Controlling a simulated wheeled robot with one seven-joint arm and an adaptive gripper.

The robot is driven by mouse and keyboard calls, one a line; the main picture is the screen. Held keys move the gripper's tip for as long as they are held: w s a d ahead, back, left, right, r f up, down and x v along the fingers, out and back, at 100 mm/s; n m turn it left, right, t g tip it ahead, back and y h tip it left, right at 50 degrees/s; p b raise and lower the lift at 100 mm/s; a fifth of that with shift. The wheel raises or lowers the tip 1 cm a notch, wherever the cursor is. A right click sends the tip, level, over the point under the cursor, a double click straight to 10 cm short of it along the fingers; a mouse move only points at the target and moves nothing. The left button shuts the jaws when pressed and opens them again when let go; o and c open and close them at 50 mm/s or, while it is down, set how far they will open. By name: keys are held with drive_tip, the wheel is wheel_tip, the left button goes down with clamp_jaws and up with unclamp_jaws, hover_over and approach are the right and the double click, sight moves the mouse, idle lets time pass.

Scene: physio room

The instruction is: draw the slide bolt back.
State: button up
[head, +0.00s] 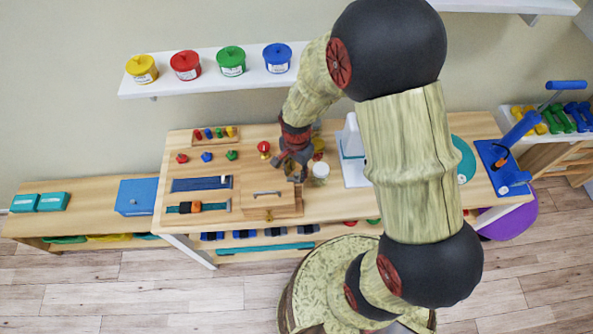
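A wooden box or board (285,208) lies near the front edge of the table, left of its middle. A small metal bar (267,193) on its top may be the slide bolt or a handle; I cannot tell which at this size. My gripper (293,175) is above and to the upper right of this bar, apart from it. Its dark fingers look spread, with nothing visible between them. My arm hides part of the table to the right.
Left of the box are a dark blue slider board (195,184) and a strap board (185,209). A red knob (264,147) and a small jar (320,170) stand close to my gripper. A shelf with coloured pots (231,61) hangs behind.

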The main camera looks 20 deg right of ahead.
drive_tip(key=c, duration=0.6)
clamp_jaws()
